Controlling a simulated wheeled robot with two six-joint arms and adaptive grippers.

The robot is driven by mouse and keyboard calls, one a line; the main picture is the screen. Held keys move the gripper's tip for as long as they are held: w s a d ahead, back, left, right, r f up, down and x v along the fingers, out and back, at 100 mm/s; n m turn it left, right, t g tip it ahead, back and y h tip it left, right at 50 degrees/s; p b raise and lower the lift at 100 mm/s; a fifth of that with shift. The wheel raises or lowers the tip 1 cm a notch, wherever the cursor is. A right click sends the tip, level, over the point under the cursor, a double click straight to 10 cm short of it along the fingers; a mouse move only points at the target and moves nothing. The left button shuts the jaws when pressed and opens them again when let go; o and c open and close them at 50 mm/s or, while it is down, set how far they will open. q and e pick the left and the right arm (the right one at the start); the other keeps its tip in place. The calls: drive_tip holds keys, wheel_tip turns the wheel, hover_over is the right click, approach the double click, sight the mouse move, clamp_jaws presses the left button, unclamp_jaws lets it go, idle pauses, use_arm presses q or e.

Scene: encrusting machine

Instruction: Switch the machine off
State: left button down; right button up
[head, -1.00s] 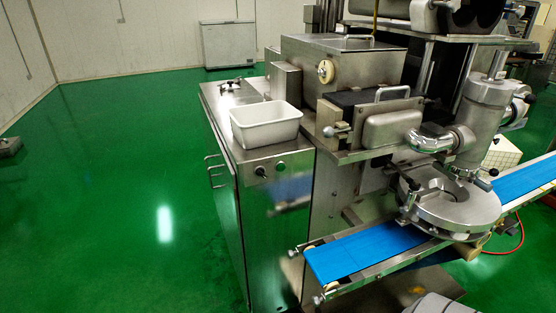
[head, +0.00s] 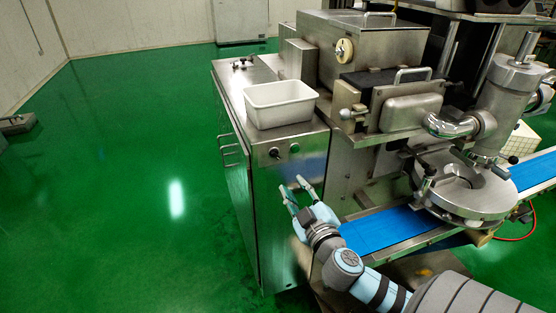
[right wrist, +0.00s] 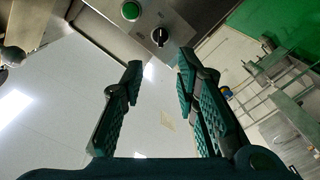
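The encrusting machine (head: 375,60) has a steel cabinet with two controls on its front panel. A black rotary knob (head: 274,153) is on the left and a green button (head: 294,148) on the right. In the right wrist view, the black knob (right wrist: 159,36) has a pale pointer mark, and the green button (right wrist: 130,11) is beside it. My right gripper (head: 293,187) is open and empty, below the two controls in the head view. Its spread fingers (right wrist: 160,65) point towards the panel in the wrist view, apart from the knob. My left gripper is not in view.
A white bin (head: 280,104) stands on the cabinet top above the controls. The blue conveyor belt (head: 385,230) juts out to the right of my right gripper. A cabinet door handle (head: 229,152) is on the left side.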

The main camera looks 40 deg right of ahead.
sight(276, 157)
drive_tip(key=p+x, duration=0.1)
drive_tip(key=x, duration=1.2)
clamp_jaws()
